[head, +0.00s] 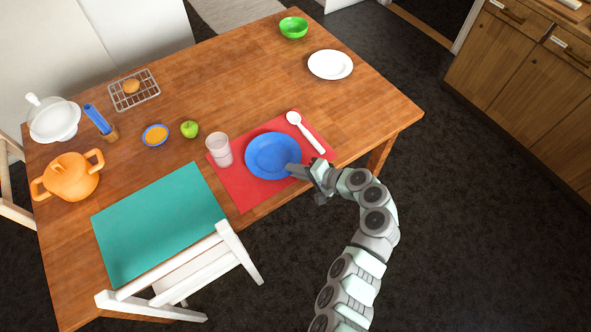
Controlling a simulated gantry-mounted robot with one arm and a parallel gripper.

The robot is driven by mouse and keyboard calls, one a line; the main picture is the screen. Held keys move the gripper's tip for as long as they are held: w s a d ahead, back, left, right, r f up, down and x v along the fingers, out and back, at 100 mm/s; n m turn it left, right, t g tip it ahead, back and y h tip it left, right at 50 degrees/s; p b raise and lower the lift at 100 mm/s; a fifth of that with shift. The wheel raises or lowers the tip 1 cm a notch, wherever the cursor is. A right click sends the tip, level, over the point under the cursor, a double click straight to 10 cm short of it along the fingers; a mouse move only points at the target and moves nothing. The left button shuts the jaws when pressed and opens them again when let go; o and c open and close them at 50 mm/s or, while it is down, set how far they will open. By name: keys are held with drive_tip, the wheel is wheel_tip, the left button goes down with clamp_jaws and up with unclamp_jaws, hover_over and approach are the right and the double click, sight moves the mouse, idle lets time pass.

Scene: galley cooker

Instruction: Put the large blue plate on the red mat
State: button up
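The large blue plate (270,154) is over the middle of the red mat (244,194) and looks flat. Whether it rests on the mat or is slightly above it is hard to tell. My gripper (294,169) is at the plate's lower right rim, with its fingertips overlapping or touching the rim. The fingers are too small in this view to tell whether they are shut on the rim.
A glass (219,150) stands left of the plate and a white spoon (306,132) lies right of it. A teal mat (158,222) and a white chair (190,275) are at lower left. A white plate (330,65) and green bowl (293,28) sit farther back.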

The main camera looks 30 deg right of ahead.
drive_tip(key=shift+r, duration=0.2)
drive_tip(key=shift+s+d+r, duration=0.15)
drive_tip(key=shift+s+d, duration=0.1)
drive_tip(key=p+v, duration=0.1)
drive_tip(key=v, duration=1)
drive_tip(key=shift+p, duration=0.3)
